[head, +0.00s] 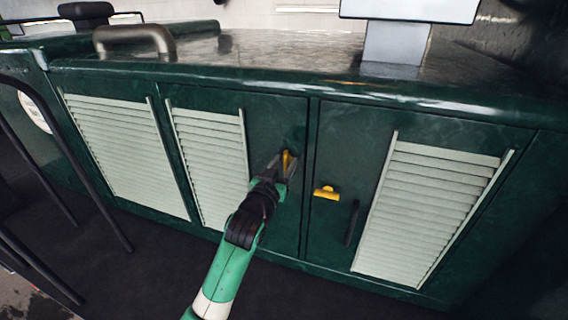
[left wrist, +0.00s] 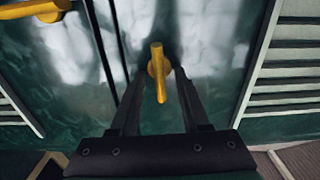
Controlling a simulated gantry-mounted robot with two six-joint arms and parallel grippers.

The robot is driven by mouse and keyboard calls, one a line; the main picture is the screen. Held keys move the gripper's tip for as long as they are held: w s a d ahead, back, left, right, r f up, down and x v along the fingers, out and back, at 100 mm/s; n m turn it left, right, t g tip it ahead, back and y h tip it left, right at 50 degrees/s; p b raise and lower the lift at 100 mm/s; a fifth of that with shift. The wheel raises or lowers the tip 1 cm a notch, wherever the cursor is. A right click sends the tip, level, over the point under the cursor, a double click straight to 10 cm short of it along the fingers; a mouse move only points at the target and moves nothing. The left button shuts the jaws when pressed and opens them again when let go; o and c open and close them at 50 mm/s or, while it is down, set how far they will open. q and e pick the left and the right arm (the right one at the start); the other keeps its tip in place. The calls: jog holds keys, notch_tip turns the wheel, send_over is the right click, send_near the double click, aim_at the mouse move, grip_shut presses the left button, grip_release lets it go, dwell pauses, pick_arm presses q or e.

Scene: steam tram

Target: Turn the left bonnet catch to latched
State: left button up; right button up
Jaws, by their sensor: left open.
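The left bonnet catch (head: 287,158) is a yellow lever on the dark green bonnet side, just left of the vertical door seam. It stands roughly upright. In the left wrist view the catch (left wrist: 159,80) shows as a round hub with a bar, between my fingers. My left gripper (head: 281,168) is open, with one finger on each side of the catch. I cannot tell whether either finger touches it. My right gripper is not in view.
A second yellow catch (head: 326,193) lies roughly level, right of the seam, with a dark bar handle (head: 352,223) near it. Pale louvre panels (head: 210,150) flank the catches. A curved handrail (head: 135,35) stands on top. The dark floor (head: 130,285) ahead is clear.

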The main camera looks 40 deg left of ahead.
pick_arm(q)
jog(key=shift+c, duration=0.2)
grip_shut()
dwell(0.3)
jog(key=n+b, duration=0.2)
jog(key=n, duration=0.2)
jog(key=shift+a+f+b, duration=0.1)
jog(key=shift+f+b, duration=0.05)
jog(key=shift+b, duration=0.15)
jog(key=n+b, duration=0.2)
jog(key=n, duration=0.2)
jog(key=shift+s+a+n, duration=0.1)
jog(key=shift+n, duration=0.2)
jog(key=shift+a+f+n+b, duration=0.15)
jog(key=shift+n+b, duration=0.65)
jog(key=shift+n, duration=1.45)
jog(key=shift+d+f+n+b, duration=0.1)
jog(key=shift+n+b, duration=0.65)
jog(key=shift+n, duration=1.5)
